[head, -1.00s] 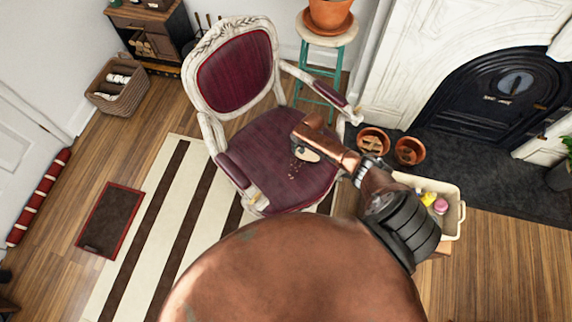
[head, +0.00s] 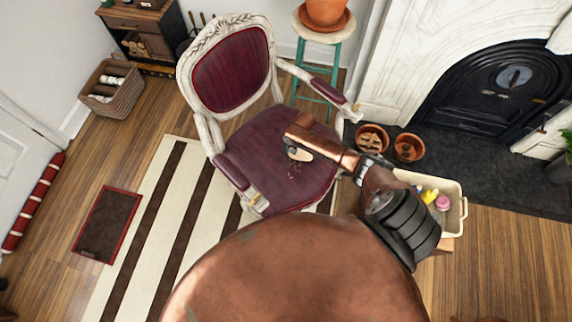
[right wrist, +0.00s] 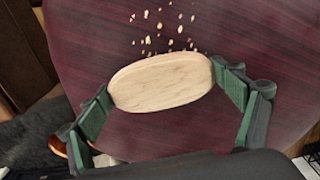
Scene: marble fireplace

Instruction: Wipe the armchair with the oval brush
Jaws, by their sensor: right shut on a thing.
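The armchair (head: 262,140) has a worn white frame and dark red upholstery, and stands on the striped rug in the head view. The oval brush (right wrist: 160,82) has a pale wooden back and lies across between the fingers of my right gripper (right wrist: 165,88), which is shut on it. The brush also shows over the chair's seat in the head view (head: 300,154). Light crumbs (right wrist: 170,32) lie on the seat just beyond the brush in the wrist view. The brush's underside is hidden, so I cannot tell whether it touches the seat. My left gripper is not in view.
A cream bin (head: 452,213) with bottles stands right of the chair. Terracotta pots (head: 408,148) sit on the dark hearth. A green stool (head: 322,68) with a potted plant stands behind the chair's right arm. A wicker basket (head: 122,100) is at the left.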

